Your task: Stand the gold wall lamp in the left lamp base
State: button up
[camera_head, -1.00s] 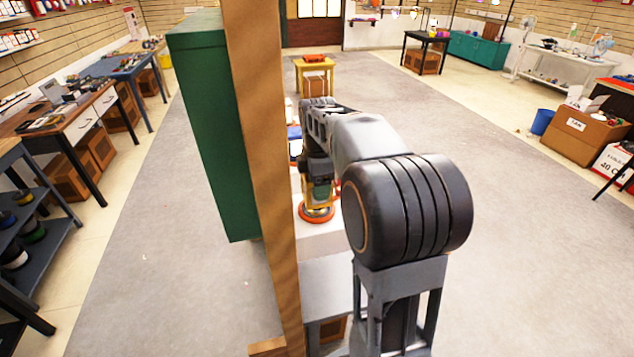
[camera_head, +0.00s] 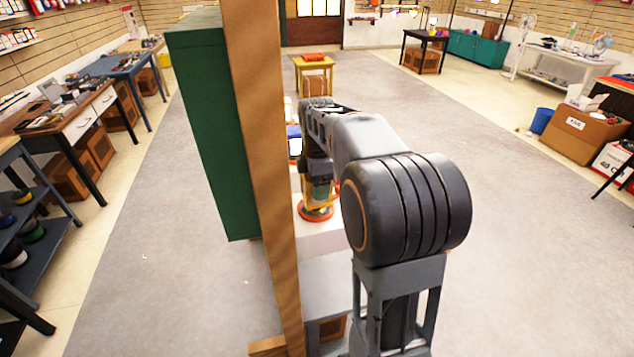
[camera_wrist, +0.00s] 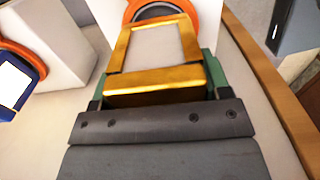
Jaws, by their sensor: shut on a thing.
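My gripper (camera_wrist: 155,95) is shut on the gold wall lamp (camera_wrist: 155,82), a gold frame around a pale panel. Green finger pads show at both sides of it. The lamp's far end overlaps an orange ring (camera_wrist: 205,12) on a white block; I cannot tell whether it is inside the ring or just before it. In the head view my gripper (camera_head: 318,190) points down over this orange ring (camera_head: 316,216). A second orange ring (camera_wrist: 25,52) on a white block is at the left of the wrist view, with a blue lamp (camera_wrist: 10,112) beside it.
A wooden post (camera_head: 262,180) and a green cabinet (camera_head: 207,130) stand close to the left of my arm. A wooden edge (camera_wrist: 265,80) runs along the right in the wrist view. Open floor (camera_head: 530,230) lies to the right.

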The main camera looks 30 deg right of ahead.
jog(key=shift+f+b, duration=0.55)
jog(key=shift+f, duration=0.25)
dwell(0.4)
jog(key=o, duration=1.1)
jog(key=shift+o, duration=0.2)
jog(key=shift+r, duration=0.1)
